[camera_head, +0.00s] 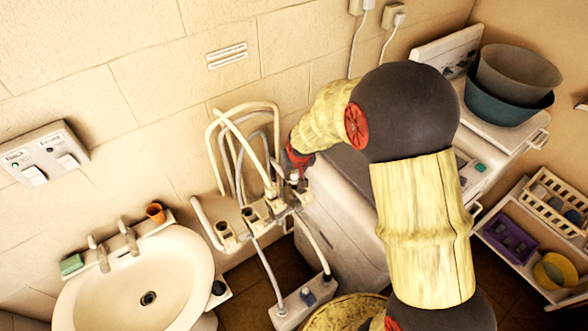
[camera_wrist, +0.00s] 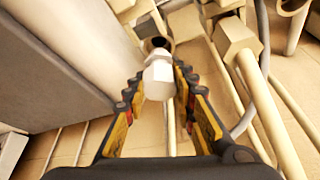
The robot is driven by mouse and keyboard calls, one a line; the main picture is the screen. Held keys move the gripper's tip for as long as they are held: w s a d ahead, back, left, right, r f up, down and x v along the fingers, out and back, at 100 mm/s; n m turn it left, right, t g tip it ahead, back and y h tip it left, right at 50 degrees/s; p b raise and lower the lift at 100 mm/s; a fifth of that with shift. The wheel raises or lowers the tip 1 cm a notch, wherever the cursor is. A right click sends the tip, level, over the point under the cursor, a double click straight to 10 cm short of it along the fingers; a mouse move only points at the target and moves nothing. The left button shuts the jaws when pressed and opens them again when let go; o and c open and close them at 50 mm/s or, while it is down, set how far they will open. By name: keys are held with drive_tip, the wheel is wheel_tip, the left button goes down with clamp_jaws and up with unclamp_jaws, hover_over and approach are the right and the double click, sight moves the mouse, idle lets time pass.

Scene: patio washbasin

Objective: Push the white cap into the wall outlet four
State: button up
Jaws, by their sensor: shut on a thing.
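My gripper (camera_wrist: 160,82) is shut on the white cap (camera_wrist: 158,80), which sits between its two fingertips in the wrist view. Just beyond the cap is a round outlet (camera_wrist: 157,44) with a dark opening. The cap appears lined up close in front of this opening, but I cannot tell whether they touch. In the head view my gripper (camera_head: 297,170) is at the right end of a row of wall outlets, and the small white cap (camera_head: 294,177) shows below it. An outlet with a dark mouth (camera_head: 222,228) is at the row's left end. The number of the outlet by my gripper is not readable.
Cream and grey hoses (camera_head: 236,112) loop up beside my gripper on the left. The washbasin (camera_head: 150,275) is at lower left.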

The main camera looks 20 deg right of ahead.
sight(294, 178)
drive_tip(key=shift+f+b, duration=0.5)
drive_tip(key=shift+f, duration=0.65)
drive_tip(key=shift+f+b, duration=0.6)
drive_tip(key=shift+b, duration=0.2)
idle(0.9)
drive_tip(key=o, duration=0.8)
drive_tip(key=shift+c, duration=0.2)
drive_tip(key=shift+s+r, duration=0.1)
drive_tip(key=shift+r, duration=0.05)
drive_tip(key=p+v, duration=0.5)
drive_tip(key=v, duration=0.5)
drive_tip(key=shift+r+p, duration=0.35)
drive_tip(key=shift+p, duration=0.05)
drive_tip(key=shift+s, duration=0.1)
